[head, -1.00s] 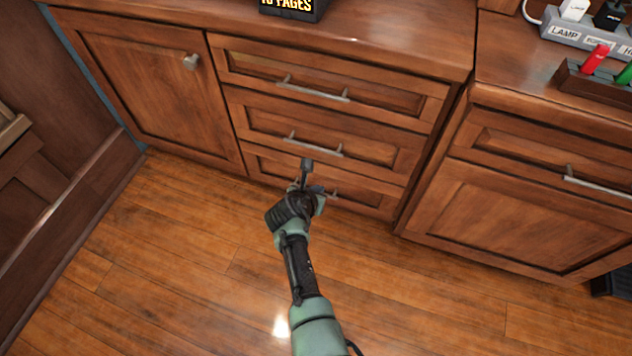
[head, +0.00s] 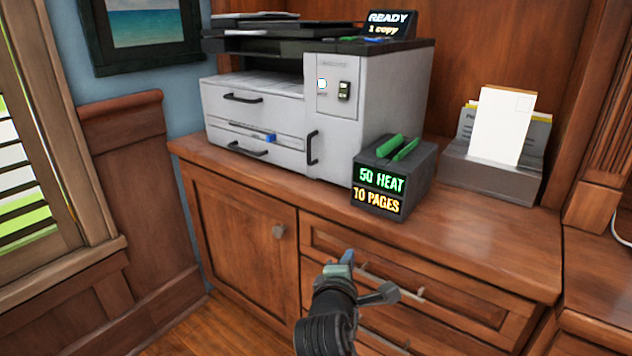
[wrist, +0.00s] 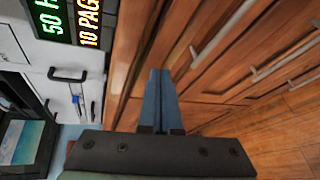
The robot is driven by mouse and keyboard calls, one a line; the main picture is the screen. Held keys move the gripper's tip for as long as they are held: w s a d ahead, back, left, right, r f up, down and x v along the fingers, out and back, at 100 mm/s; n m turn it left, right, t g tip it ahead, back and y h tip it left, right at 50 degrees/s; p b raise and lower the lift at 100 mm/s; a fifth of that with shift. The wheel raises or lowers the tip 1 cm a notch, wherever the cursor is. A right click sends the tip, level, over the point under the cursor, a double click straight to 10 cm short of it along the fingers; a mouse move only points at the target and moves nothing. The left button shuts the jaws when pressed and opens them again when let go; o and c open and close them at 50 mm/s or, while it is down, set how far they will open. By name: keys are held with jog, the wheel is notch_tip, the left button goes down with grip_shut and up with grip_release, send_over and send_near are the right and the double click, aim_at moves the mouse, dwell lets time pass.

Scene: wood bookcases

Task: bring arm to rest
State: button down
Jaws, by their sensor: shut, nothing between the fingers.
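My gripper (head: 347,257) is in front of the top drawer of the wood cabinet (head: 240,235) in the head view, below the countertop edge. In the wrist view my gripper (wrist: 158,75) shows its two blue-grey fingers pressed together, with nothing between them. The drawer fronts and their bar handles (wrist: 222,32) lie beyond the fingers at the right. I cannot tell whether any part of my arm touches the cabinet.
A grey printer (head: 385,100) stands on the counter. A dark box (head: 425,180) reading "50 HEAT" and "10 PAGES" is beside it. A paper holder (head: 490,175) is at the right. A paneled wall and window (head: 25,190) are at the left.

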jog(key=s+a+r+m+t, duration=0.1)
jog(key=s+r+m+t, duration=0.15)
jog(key=r, duration=0.65)
jog(key=s+a+r+m+t+y, duration=0.1)
jog(key=s+a+r+m+t, duration=0.15)
jog(key=r, duration=0.55)
jog(key=s+a+r+m+t, duration=0.15)
jog(key=r+m, duration=0.25)
jog(key=r, duration=0.5)
jog(key=s+a+r+m+t+y, duration=0.1)
jog(key=s+r+m+t, duration=0.25)
jog(key=s+r, duration=0.65)
jog(key=s+r+m+t+y, duration=0.25)
jog(key=s+r+m, duration=0.25)
jog(key=s+r, duration=0.45)
notch_tip(320, 180, up, 37)
jog(key=p, duration=3.7)
jog(key=shift+s+a+f+t+h, duration=0.15)
jog(key=shift+s+a+t+h, duration=0.05)
jog(key=shift+s+t+h, duration=0.2)
